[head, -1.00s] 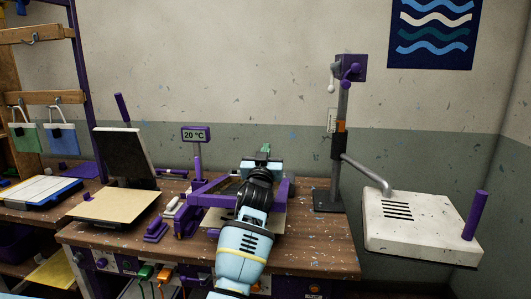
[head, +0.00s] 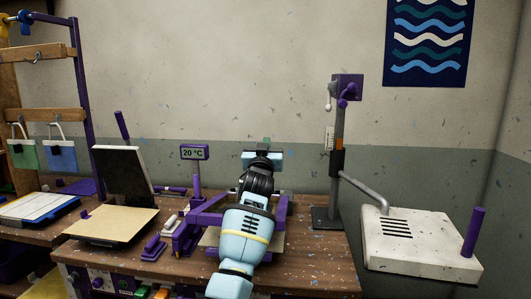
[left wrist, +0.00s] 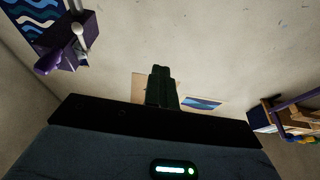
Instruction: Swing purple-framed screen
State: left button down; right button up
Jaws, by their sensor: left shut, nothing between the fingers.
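The purple-framed screen (head: 207,216) sits on the wooden bench in the head view. Its left side and part of its right side show on either side of my left arm. The arm hides its middle, so I cannot tell how far it is tilted. My left gripper (head: 265,143) is shut and empty, above and beyond the frame, pointing away toward the wall. In the left wrist view its dark green fingers (left wrist: 161,85) are together against the wall; the screen does not show there. My right gripper is not in view.
A "20 °C" display (head: 194,152) stands behind the frame. At left are a tilted dark plate (head: 123,175) and a tan board (head: 110,224). A wave poster (head: 428,40) hangs on the wall.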

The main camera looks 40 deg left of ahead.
pick_arm(q)
jog(key=r, duration=0.1)
jog(key=w+r, duration=0.1)
jog(key=w+a+r, duration=0.1)
jog(key=shift+r, duration=0.35)
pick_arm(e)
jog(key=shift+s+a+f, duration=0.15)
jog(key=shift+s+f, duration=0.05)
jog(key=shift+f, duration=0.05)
pick_arm(q)
jog(key=c, duration=2.2)
grip_release()
jog(key=c, duration=1.7)
grip_release()
jog(key=shift+v, duration=3.95)
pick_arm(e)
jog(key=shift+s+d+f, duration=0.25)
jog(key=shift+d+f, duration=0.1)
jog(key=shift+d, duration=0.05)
